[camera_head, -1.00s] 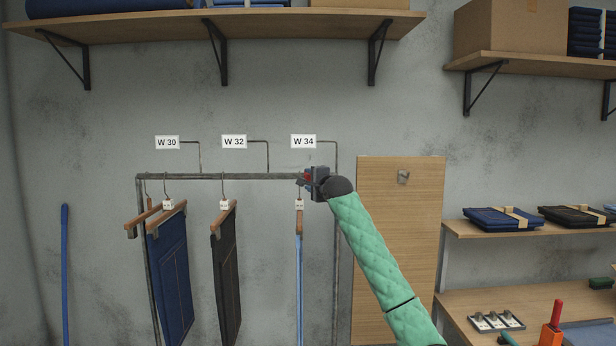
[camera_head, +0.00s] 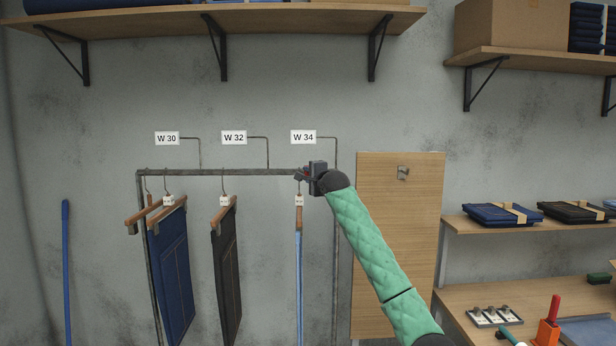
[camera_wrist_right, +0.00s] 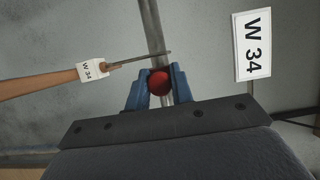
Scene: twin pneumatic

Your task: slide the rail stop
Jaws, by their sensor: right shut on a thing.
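The rail stop is a red knob (camera_wrist_right: 159,82) on the metal rail, seen in the right wrist view. My right gripper (camera_wrist_right: 157,78) is shut on it, one blue finger on each side. In the head view my right gripper (camera_head: 306,174) is at the right part of the rail (camera_head: 245,173), below the W 34 sign (camera_head: 303,137), and hides most of the knob. A hanger with a W 34 tag (camera_wrist_right: 91,70) hangs close beside the fingers; its light blue trousers (camera_head: 298,260) show in the head view. My left gripper is not in view.
Blue trousers (camera_head: 173,270) and dark trousers (camera_head: 227,275) hang further left on the rail. Signs W 30 (camera_head: 167,138) and W 32 (camera_head: 234,137) stand above it. A wooden panel (camera_head: 400,230) is right of the rack, with shelves (camera_head: 520,226) beyond.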

